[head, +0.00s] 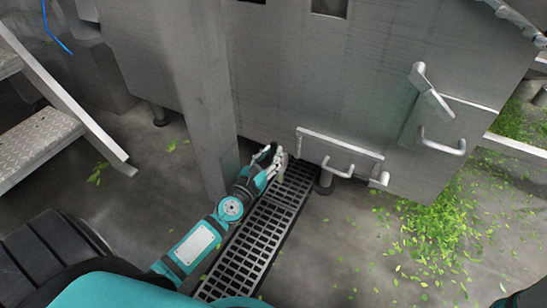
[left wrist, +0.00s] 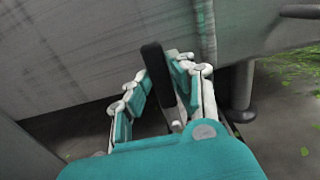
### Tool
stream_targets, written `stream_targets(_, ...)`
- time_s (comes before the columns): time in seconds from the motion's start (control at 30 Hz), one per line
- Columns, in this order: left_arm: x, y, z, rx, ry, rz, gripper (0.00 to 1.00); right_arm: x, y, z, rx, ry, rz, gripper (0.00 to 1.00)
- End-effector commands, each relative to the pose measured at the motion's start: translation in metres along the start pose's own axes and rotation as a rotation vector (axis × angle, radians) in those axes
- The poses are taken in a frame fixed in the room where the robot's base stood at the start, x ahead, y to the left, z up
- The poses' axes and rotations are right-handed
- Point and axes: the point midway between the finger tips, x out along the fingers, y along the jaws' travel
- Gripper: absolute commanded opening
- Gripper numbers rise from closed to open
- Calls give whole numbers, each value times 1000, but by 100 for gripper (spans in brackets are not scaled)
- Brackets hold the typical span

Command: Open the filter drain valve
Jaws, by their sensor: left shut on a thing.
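My left gripper (head: 269,168) is low beside the grey metal machine, above the floor grating. In the left wrist view my left gripper (left wrist: 168,90) has its teal and white fingers closed on both sides of a dark, flat, round-ended lever (left wrist: 156,72), which looks like the drain valve handle. The lever stands up between the fingers. The valve body is hidden behind the fingers and wrist, so I cannot tell how far it is turned. My right gripper is not in view.
The grey machine wall (head: 290,80) rises just behind the gripper. A grey post (head: 205,100) stands left of it. A floor drain grating (head: 250,240) runs below. Metal steps (head: 38,135) are at left. Green leaves (head: 440,235) lie scattered on the floor at right.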

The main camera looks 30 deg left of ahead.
Motion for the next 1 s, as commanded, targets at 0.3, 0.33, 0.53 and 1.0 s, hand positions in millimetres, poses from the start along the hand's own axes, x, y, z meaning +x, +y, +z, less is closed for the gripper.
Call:
stream_targets(0.3, 0, 2, -1, -17, 2, 2, 0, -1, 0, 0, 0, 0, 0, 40)
stream_targets(0.33, 0, 2, -1, -17, 2, 2, 0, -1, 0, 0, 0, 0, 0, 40)
stream_targets(0.53, 0, 2, -1, -16, 2, 3, 29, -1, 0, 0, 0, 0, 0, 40)
stream_targets(1.0, -7, 2, -2, -11, 3, 1, 44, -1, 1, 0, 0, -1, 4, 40)
